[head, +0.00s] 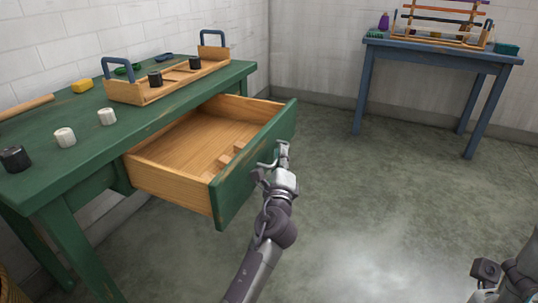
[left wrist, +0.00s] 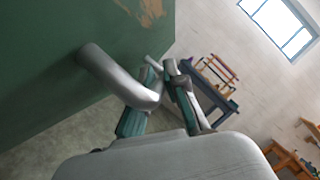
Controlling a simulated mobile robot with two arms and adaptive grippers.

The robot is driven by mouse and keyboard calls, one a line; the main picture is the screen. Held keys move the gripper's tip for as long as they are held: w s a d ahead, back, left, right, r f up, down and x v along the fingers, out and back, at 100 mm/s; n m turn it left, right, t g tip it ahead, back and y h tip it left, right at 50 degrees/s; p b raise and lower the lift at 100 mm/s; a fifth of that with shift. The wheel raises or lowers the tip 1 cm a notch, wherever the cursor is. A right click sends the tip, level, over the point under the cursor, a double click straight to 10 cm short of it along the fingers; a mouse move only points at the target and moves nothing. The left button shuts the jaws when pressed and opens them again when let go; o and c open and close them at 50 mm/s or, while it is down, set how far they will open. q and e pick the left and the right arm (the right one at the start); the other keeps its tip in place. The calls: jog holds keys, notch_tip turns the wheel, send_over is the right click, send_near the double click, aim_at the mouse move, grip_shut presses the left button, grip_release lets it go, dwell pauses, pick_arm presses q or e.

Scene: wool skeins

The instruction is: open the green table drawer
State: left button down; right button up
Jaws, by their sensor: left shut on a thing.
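The green table (head: 110,142) stands at the left in the head view. Its drawer (head: 248,172) is pulled well out; the green front and the bare wooden inside show, with small wooden pieces (head: 230,155) in it. My left gripper (head: 275,160) is at the outer face of the drawer front. In the left wrist view, my left gripper's fingers (left wrist: 162,85) are closed around the silver bar handle (left wrist: 112,75) on the green front. My right gripper (head: 487,280) is at the lower right edge, partly cut off, and its fingers cannot be made out.
A blue table (head: 440,52) with a rack stands at the back right. The floor (head: 370,215) between is clear.

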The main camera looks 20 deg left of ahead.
pick_arm(q)
jog(key=shift+d+f, duration=0.1)
jog(key=shift+d, duration=0.1)
jog(key=c, duration=1.2)
grip_release()
jog(key=v, duration=1.2)
